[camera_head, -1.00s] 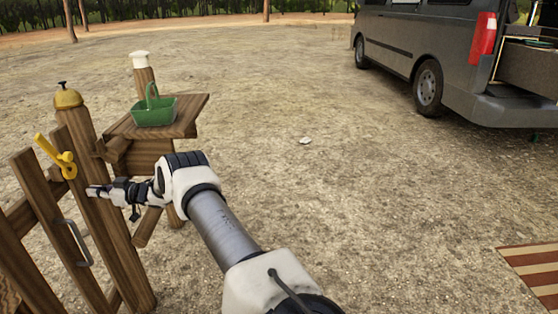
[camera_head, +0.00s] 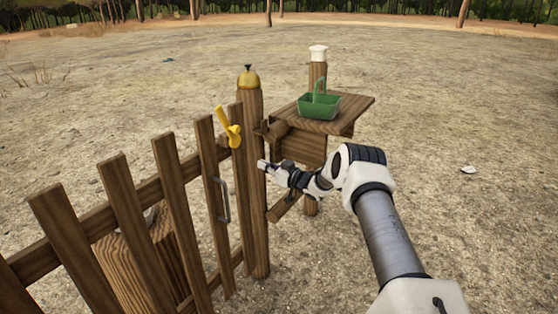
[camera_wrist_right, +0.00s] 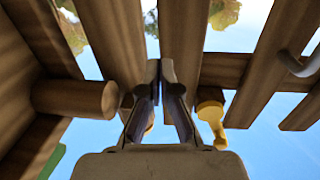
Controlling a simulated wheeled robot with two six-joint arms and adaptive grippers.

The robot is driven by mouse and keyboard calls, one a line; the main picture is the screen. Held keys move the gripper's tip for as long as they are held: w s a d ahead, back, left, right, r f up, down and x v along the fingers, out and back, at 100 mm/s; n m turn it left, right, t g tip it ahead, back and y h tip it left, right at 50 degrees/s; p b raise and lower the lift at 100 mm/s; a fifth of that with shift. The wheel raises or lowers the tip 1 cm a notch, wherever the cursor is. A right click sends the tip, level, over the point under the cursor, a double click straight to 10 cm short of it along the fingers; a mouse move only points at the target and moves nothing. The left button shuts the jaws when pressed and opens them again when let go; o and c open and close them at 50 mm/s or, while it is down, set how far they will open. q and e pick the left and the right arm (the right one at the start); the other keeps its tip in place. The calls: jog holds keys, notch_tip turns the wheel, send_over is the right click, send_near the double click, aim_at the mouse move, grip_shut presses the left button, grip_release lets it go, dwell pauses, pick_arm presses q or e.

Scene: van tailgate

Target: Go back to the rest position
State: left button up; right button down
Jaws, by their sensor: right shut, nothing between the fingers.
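My right gripper (camera_head: 264,166) is shut and empty. In the head view its tips are close to the wooden gate post (camera_head: 250,200), below the yellow latch (camera_head: 230,130); I cannot tell whether they touch the post. In the right wrist view the closed fingers (camera_wrist_right: 160,90) point up between wooden slats, with the yellow latch (camera_wrist_right: 212,118) just to their right. My left gripper is not in view.
A wooden picket gate (camera_head: 120,215) with a grey handle (camera_head: 221,200) stands at the left. A brass bell (camera_head: 249,78) tops the post. A green basket (camera_head: 319,107) sits on a wooden shelf (camera_head: 355,108). Open gravel ground (camera_head: 460,110) lies to the right.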

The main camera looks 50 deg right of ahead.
jog(key=s+d+p, duration=0.1)
jog(key=s+p, duration=0.1)
jog(key=s, duration=0.6)
jog(key=shift+d+f, duration=0.3)
jog(key=shift+a, duration=0.1)
